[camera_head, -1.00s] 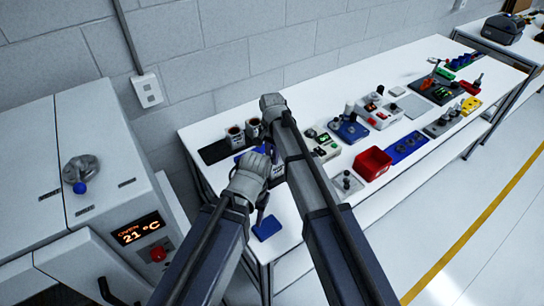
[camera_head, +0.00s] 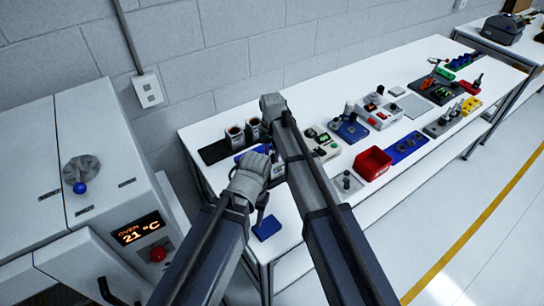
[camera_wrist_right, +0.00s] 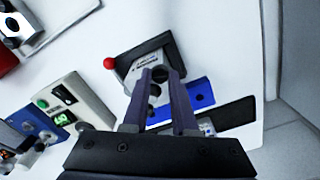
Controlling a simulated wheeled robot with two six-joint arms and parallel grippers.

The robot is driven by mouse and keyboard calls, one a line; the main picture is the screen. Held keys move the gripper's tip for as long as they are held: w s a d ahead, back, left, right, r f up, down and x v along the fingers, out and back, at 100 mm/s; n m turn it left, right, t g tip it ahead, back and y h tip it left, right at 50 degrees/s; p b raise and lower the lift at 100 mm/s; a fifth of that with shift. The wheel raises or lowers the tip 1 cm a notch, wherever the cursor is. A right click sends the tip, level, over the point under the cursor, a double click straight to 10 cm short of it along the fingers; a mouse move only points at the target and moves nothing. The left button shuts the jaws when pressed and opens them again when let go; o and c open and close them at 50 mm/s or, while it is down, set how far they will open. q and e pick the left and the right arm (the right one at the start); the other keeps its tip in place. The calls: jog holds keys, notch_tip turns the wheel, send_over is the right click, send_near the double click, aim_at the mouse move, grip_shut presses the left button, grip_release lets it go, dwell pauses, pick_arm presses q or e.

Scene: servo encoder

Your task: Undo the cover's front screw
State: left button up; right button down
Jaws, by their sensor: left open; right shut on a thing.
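My right gripper (camera_wrist_right: 159,76) points down at a small device (camera_wrist_right: 142,64) with a dark body and a pale labelled face. In the right wrist view its fingers are shut on a small dark piece (camera_wrist_right: 155,89); I cannot tell whether this is the front screw. The cover is not clearly distinguishable. In the head view my right arm hides most of the device and the fingertips. My left gripper (camera_head: 262,206) is open, low over the bench near a blue block (camera_head: 267,228), and appears empty.
A red ball knob (camera_wrist_right: 109,63) sticks out beside the device. A blue piece (camera_wrist_right: 201,91) lies close by. Two cups (camera_head: 236,136) stand on a black tray (camera_head: 214,151) behind. A red bin (camera_head: 372,163) and several devices fill the bench to the right.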

jog(key=n, duration=0.4)
jog(key=shift+n, duration=0.3)
jog(key=n, duration=0.3)
jog(key=shift+n, duration=0.4)
jog(key=n, duration=1.2)
jog(key=shift+n, duration=0.3)
jog(key=n, duration=0.3)
jog(key=shift+n, duration=0.4)
jog(key=n, duration=0.4)
jog(key=shift+s, duration=0.1)
jog(key=shift+n, duration=2.4)
